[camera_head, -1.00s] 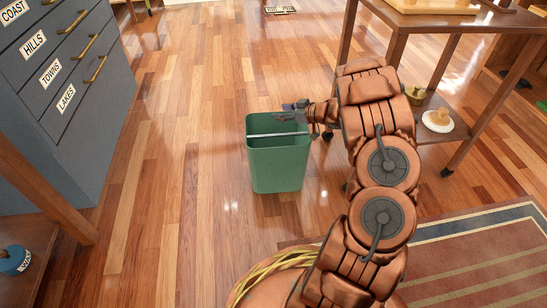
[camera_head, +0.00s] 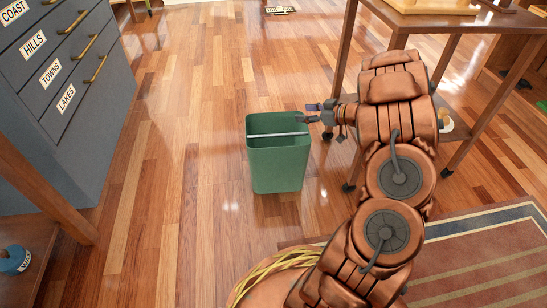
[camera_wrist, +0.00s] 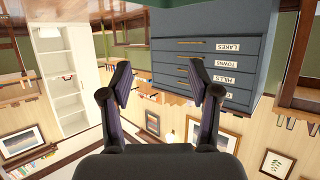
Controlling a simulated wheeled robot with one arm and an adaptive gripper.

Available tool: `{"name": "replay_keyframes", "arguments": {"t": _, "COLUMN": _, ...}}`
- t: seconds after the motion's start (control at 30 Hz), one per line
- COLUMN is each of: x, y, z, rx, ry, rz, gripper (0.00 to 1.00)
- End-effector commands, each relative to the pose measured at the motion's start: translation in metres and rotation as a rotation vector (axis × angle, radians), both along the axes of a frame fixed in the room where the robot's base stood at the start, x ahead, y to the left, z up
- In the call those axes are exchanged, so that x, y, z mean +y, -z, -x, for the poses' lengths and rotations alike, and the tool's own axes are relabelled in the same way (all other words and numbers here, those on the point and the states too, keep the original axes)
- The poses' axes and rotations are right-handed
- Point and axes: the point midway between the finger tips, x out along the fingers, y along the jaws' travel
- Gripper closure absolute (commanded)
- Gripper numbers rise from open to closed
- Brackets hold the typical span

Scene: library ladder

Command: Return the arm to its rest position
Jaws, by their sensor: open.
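My arm, copper coloured, rises from the lower right of the head view and bends left at its top. My gripper (camera_head: 312,112) points left, just above and beside the right rim of the green bin (camera_head: 278,168). In the wrist view my gripper (camera_wrist: 160,85) shows two dark fingers spread apart with nothing between them. The bin stands upright on the floor, with a pale bar across its opening.
A grey drawer cabinet (camera_head: 62,110) stands at the left; it also shows upside down in the wrist view (camera_wrist: 180,68). A wooden table (camera_head: 440,22) stands at the upper right behind my arm. A striped rug (camera_head: 480,262) lies at the lower right. The floor beyond the bin is clear.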

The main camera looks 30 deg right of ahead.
Motion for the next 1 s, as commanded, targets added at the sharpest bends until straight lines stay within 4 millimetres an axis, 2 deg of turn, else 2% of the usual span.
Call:
{"name": "replay_keyframes", "arguments": {"t": 0.23, "x": -0.007, "y": -0.007, "z": 0.015, "rx": 0.000, "ry": 0.000, "rz": -0.001, "gripper": 0.39}}
{"name": "replay_keyframes", "arguments": {"t": 0.73, "x": -0.007, "y": -0.010, "z": 0.014, "rx": 0.000, "ry": 0.003, "rz": 0.005, "gripper": 0.39}}
{"name": "replay_keyframes", "arguments": {"t": 0.87, "x": -0.015, "y": -0.035, "z": 0.004, "rx": 0.008, "ry": 0.043, "rz": 0.065, "gripper": 0.39}}
{"name": "replay_keyframes", "arguments": {"t": 1.0, "x": -0.032, "y": -0.090, "z": -0.016, "rx": 0.024, "ry": 0.145, "rz": 0.195, "gripper": 0.39}}
